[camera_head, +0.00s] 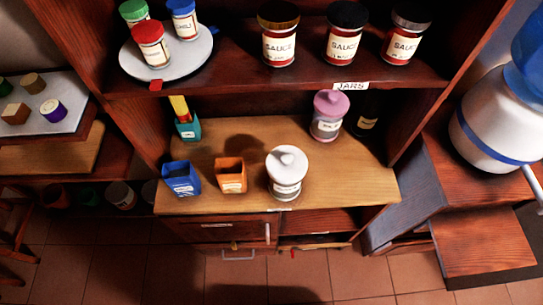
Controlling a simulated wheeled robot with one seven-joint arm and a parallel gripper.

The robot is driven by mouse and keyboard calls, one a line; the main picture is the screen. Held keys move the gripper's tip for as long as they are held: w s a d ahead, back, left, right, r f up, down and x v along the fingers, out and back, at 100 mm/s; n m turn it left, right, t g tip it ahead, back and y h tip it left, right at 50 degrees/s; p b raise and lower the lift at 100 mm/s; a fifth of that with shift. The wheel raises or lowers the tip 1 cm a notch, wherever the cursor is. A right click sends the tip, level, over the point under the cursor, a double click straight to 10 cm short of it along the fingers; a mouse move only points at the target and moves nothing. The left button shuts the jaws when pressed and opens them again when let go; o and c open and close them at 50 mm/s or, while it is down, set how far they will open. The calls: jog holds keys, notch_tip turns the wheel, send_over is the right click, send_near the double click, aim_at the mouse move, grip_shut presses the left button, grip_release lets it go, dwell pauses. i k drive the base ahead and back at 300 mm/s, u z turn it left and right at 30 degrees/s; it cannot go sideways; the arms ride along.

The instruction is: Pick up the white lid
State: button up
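The white lid (287,160) is a round cap with a knob on top. It sits on a white labelled jar (286,188) near the front edge of the wooden counter (345,190), right of the middle. The jar stands upright. My gripper is not in view.
An orange container (230,175) and a blue container (181,179) stand left of the jar. A pink-lidded jar (329,116) and a dark bottle (366,115) are behind it, to the right. A shelf with sauce jars (344,35) hangs above. The counter's right front is bare.

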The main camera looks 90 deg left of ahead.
aim_at(286, 165)
jog(key=u, duration=0.05)
jog(key=k, duration=0.75)
jog(key=u, duration=1.95)
jog(key=i, duration=0.5)
